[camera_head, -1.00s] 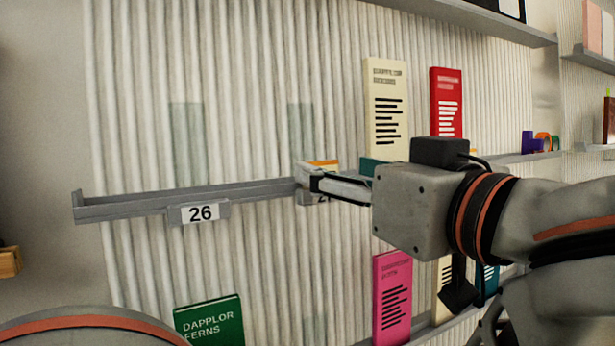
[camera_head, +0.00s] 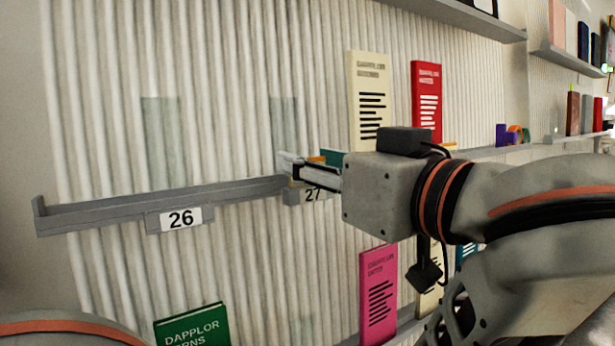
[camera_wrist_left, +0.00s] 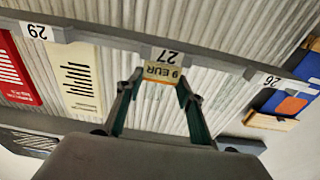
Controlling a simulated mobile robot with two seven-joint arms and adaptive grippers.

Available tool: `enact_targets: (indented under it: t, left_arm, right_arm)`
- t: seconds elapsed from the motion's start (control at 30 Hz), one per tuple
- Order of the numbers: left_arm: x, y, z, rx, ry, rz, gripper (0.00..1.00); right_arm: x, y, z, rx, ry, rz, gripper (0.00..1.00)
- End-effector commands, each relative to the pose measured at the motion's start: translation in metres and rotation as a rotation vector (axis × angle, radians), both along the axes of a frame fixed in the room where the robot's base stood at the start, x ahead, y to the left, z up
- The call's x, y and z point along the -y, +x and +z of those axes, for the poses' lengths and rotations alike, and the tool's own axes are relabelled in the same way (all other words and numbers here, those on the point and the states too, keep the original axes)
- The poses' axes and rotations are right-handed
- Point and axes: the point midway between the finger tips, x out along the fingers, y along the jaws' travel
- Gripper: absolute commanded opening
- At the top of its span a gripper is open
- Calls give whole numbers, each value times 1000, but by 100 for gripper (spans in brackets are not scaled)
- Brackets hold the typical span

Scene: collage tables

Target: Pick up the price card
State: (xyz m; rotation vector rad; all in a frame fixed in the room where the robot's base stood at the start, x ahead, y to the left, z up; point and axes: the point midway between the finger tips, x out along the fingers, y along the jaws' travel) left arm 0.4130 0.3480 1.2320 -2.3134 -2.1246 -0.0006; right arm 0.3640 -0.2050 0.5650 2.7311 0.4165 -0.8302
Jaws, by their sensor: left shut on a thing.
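The price card (camera_wrist_left: 163,72) is a small pale yellow card reading "9 EUR". It shows upside down in the left wrist view, beside the ledge label 27 (camera_wrist_left: 168,57). My left gripper (camera_wrist_left: 160,80) is shut on the card, with one finger at each side edge. In the head view the left gripper (camera_head: 291,168) is at the ledge just above label 27 (camera_head: 313,194), its arm reaching across from the right. The card is not clear there. Whether the card still touches the ledge cannot be told. My right gripper is not in view.
A grey ledge (camera_head: 100,214) with label 26 (camera_head: 181,219) runs along the ribbed wall. A cream book (camera_head: 369,100) and a red book (camera_head: 426,100) stand beyond the gripper. Below are a green book (camera_head: 192,328) and a pink book (camera_head: 378,295).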

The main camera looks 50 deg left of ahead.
Motion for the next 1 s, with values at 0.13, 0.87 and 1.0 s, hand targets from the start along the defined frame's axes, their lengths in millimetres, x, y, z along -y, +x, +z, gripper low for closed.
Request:
enact_targets:
  t: [0.13,0.87,1.0]
  left_arm:
    - [0,0,1,1,0,0,29]
    - [0,-1,100,3,0,0,29]
    - [0,0,100,0,-1,0,29]
  right_arm:
    - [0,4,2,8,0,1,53]
    - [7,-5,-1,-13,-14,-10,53]
    - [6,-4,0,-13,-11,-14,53]
